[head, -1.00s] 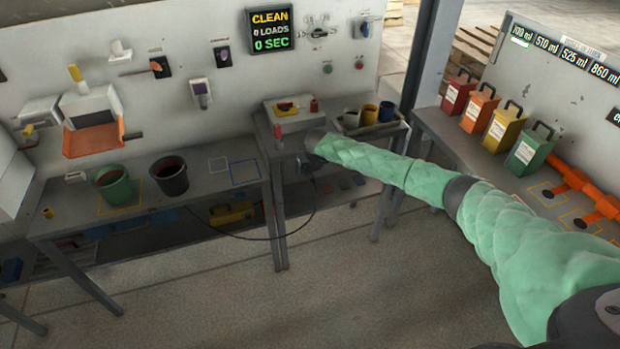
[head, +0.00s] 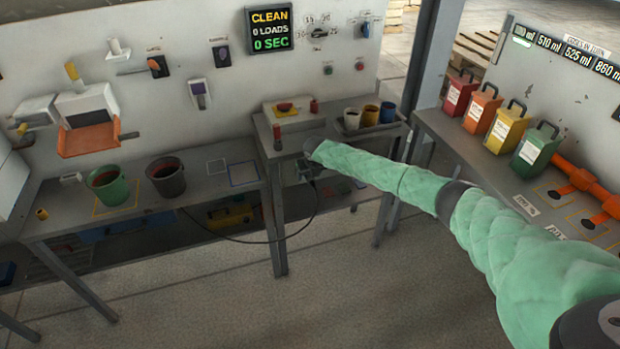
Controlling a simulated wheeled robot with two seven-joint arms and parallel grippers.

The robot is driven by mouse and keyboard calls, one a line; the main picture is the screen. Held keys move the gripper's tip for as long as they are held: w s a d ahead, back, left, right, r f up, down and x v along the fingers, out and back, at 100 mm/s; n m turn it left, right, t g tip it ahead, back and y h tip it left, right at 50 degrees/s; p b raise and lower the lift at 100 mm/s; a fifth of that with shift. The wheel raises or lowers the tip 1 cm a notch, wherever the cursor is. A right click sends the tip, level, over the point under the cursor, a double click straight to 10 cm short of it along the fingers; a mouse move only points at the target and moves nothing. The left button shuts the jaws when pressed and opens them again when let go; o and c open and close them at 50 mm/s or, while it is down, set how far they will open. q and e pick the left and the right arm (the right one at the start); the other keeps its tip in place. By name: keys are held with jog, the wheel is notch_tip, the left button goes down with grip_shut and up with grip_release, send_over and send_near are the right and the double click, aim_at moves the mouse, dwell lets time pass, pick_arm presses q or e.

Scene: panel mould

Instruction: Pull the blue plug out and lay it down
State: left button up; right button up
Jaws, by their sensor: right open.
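My right arm reaches in from the right, its green sleeve ending at the front of the small bench (head: 352,143) in the middle of the head view. My right gripper (head: 304,171) is small and dark there, below the wrist and by the bench's front edge. It is open. A black cable (head: 250,240) sags from the left bench and rises to the area beside this gripper. I cannot make out the blue plug; the wrist and gripper cover the spot where the cable ends. My left gripper is not in view.
The left bench (head: 135,230) holds a green bucket (head: 108,187) and a black bucket (head: 167,178). Cups stand in a tray at the small bench's back right. A blue-outlined square (head: 244,173) on the left bench is empty. Coloured canisters stand on the right bench.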

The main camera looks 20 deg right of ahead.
aim_at(313, 184)
jog(key=c, duration=1.3)
jog(key=shift+o, duration=0.2)
jog(key=shift+s, duration=0.1)
jog(key=shift+s+r+p, duration=0.1)
jog(key=shift+s+p, duration=1.65)
jog(key=shift+s, duration=0.25)
grip_shut()
jog(key=shift+s+p, duration=0.35)
jog(key=shift+s, duration=0.2)
jog(key=shift+d, duration=0.1)
